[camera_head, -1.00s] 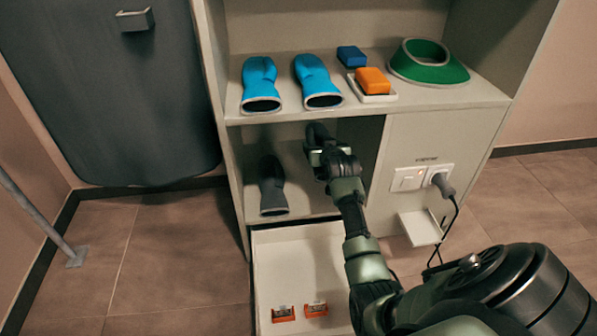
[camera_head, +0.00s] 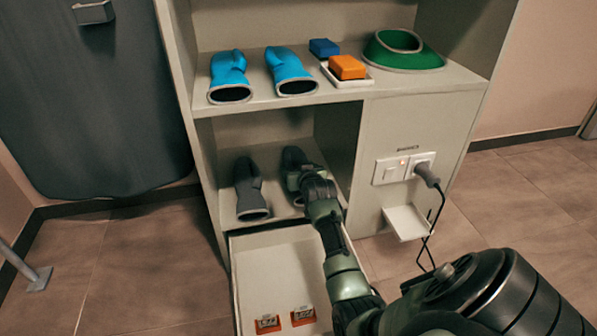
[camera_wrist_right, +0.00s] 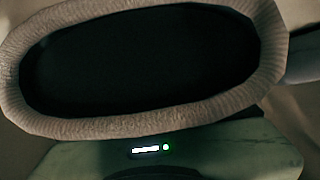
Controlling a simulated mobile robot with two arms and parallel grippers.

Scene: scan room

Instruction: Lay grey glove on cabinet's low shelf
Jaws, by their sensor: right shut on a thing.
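The held grey glove (camera_head: 293,160) is in the low compartment of the cabinet (camera_head: 420,125), partly hidden behind my right gripper (camera_head: 300,175). The right gripper is shut on this glove. In the right wrist view the glove's ribbed cuff (camera_wrist_right: 150,128) and its dark opening fill most of the picture. Another grey glove (camera_head: 250,188) lies on the low shelf (camera_head: 272,196), to the left of the held one, with a gap between them. I cannot tell whether the held glove touches the shelf. My left gripper is not in view.
The upper shelf holds two blue gloves (camera_head: 229,75), a blue block (camera_head: 323,47), an orange block (camera_head: 347,66) on a white dish and a green ring-shaped thing (camera_head: 400,50). Below, an open drawer (camera_head: 275,262) holds two orange items (camera_head: 268,323). A plug (camera_head: 427,173) with a cable is at right.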

